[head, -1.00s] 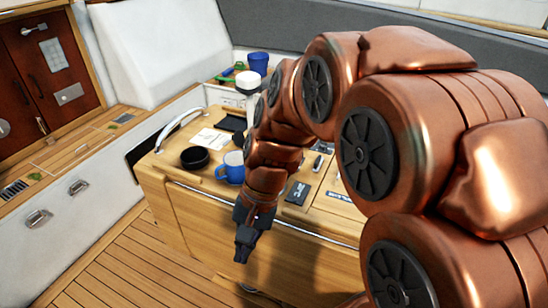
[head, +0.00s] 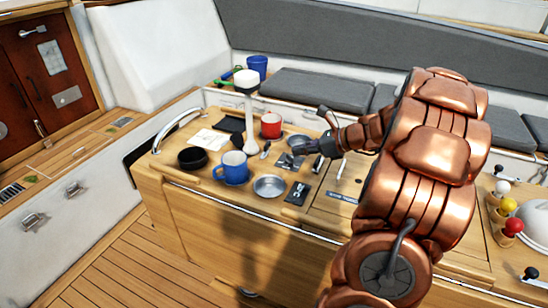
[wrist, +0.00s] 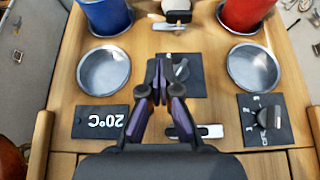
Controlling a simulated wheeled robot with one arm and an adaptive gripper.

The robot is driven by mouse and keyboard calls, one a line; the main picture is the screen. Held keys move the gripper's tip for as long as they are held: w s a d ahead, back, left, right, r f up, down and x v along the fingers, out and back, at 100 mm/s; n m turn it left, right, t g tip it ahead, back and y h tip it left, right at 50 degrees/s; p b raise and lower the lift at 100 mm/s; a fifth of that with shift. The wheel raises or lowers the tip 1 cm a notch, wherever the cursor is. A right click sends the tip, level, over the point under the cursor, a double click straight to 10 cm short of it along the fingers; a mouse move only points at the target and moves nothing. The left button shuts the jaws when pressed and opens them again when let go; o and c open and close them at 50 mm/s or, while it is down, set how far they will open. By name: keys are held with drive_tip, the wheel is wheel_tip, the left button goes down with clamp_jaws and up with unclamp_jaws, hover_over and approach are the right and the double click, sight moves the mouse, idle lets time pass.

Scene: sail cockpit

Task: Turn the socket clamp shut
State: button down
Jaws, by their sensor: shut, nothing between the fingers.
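A post with a white top (head: 248,85) stands on the wooden table between the blue mug (head: 231,168) and the red mug (head: 271,125). At its foot is a small pale lever (head: 265,150), which looks like the socket clamp. The lever also shows at the top of the wrist view (wrist: 169,26). My gripper (wrist: 157,72) is shut and empty, its tips pointing toward the post and apart from the lever. In the head view my gripper (head: 298,150) is over the table, right of the post. How far the clamp is turned is hard to tell.
A black plate with a grey knob (wrist: 181,69) lies beneath my fingertips, between two metal dishes (wrist: 103,70) (wrist: 253,67). A black bowl (head: 193,158) stands at left.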

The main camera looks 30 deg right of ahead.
sight(274, 163)
drive_tip(key=shift+d, duration=0.25)
drive_tip(key=shift+w+a, duration=0.1)
drive_tip(key=p+x, duration=0.2)
drive_tip(key=x, duration=0.8)
